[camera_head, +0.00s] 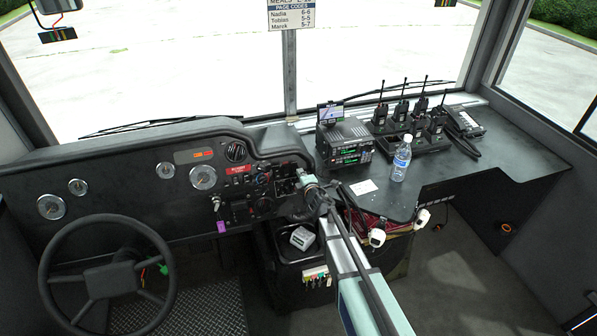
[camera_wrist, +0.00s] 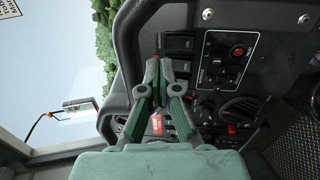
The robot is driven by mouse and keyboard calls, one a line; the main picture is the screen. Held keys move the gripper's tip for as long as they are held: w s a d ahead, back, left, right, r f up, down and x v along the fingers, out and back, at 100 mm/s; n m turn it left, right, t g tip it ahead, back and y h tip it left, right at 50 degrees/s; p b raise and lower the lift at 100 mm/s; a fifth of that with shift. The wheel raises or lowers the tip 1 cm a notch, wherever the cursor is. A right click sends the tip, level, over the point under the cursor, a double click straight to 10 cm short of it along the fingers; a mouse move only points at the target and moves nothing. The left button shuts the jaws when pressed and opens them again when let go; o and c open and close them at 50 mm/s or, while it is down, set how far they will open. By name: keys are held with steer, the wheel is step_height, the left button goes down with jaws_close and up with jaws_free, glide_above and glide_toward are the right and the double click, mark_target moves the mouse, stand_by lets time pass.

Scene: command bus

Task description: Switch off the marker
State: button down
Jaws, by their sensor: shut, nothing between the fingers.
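The dashboard switch panel (camera_head: 263,180) carries small switches, knobs and indicator lights. In the wrist view, dark rocker switches (camera_wrist: 180,44) stand in a row beside my fingertips. Their lettering is too small to read, so I cannot tell which one is the marker switch. My gripper (camera_wrist: 157,66) is shut and empty, with its fingertips close to the rocker row. I cannot tell whether they touch it. In the head view, my gripper (camera_head: 304,180) is at the right end of the panel and hides part of it.
A steering wheel (camera_head: 108,279) stands at the left. A radio unit (camera_head: 345,143), several handheld radios and a water bottle (camera_head: 401,158) stand on the right counter.

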steer(key=r+v, duration=0.1)
steer(key=v, duration=0.6)
steer(key=shift+r+p, duration=0.35)
steer(key=shift+r, duration=0.05)
steer(key=s+d+f+m+g+h+b, duration=0.1)
steer(key=s+d+f+m+g+h, duration=0.3)
steer(key=s+d+f+m, duration=0.45)
steer(key=s+d+f+m+g+h, duration=0.55)
steer(key=s+d+f, duration=0.35)
steer(key=f, duration=0.5)
steer(key=s+d+f+m+g+y+b, duration=0.1)
steer(key=s+f, duration=0.4)
steer(key=s, duration=0.8)
steer(key=s+d+f+m+g+y, duration=0.1)
steer(key=s+f+m+g, duration=0.3)
steer(key=s, duration=0.9)
steer(key=s+d+f+m+g+y+b, duration=0.1)
steer(key=s+f+m+g, duration=0.2)
steer(key=s, duration=1.1)
step_height(320, 180, down, 3)
steer(key=g, duration=0.3)
steer(key=shift+d+r+y+b, duration=0.2)
steer(key=shift+d+y+b, duration=0.15)
